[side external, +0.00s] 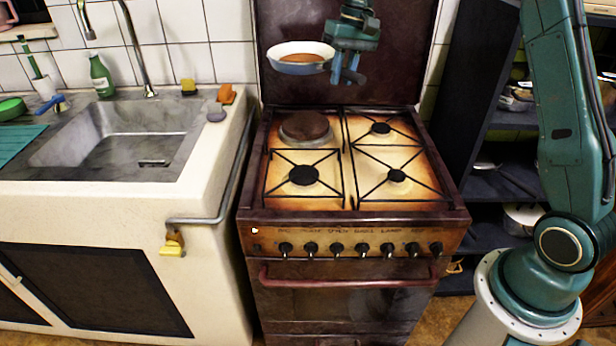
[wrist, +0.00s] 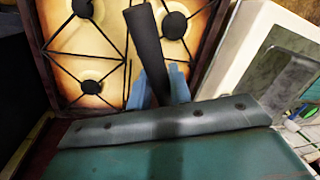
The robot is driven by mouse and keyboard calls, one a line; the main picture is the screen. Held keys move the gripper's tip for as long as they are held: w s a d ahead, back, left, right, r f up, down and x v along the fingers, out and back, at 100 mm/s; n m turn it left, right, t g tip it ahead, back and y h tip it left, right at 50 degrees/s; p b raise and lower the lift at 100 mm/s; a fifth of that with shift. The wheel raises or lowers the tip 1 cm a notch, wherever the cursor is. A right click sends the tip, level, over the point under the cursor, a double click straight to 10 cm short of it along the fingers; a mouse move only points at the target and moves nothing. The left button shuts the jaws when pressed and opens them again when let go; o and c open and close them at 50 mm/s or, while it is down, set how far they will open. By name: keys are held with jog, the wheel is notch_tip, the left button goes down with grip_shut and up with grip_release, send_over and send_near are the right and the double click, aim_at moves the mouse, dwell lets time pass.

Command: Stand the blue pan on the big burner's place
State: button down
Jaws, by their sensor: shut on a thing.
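The blue pan (side external: 299,66), with a pale rim and a brown patch inside, is in the air over the cooker's back left in the side external view. It looks roughly level. My gripper (side external: 347,78) is at its right side, shut on its handle. In the wrist view a dark handle (wrist: 146,45) runs between my blue fingers (wrist: 160,88); the pan's bowl does not show there. The largest burner, a wide brown disc (side external: 305,127), is at the cooker's back left, below the pan and apart from it. Nothing stands on it.
The brown cooker (side external: 355,226) has three smaller burners under black grates, all bare. Its raised dark lid (side external: 285,90) stands behind the pan. Dark shelves (side external: 510,185) stand on the right.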

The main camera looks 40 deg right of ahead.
jog(key=s+a+f, duration=1.1)
jog(key=s+a, duration=0.4)
jog(key=s, duration=0.1)
jog(key=shift+s+f, duration=0.15)
jog(key=shift+a, duration=0.1)
notch_tip(320, 180, down, 6)
jog(key=shift+f, duration=0.2)
dwell(0.8)
jog(key=shift+f, duration=0.6)
dwell(1.6)
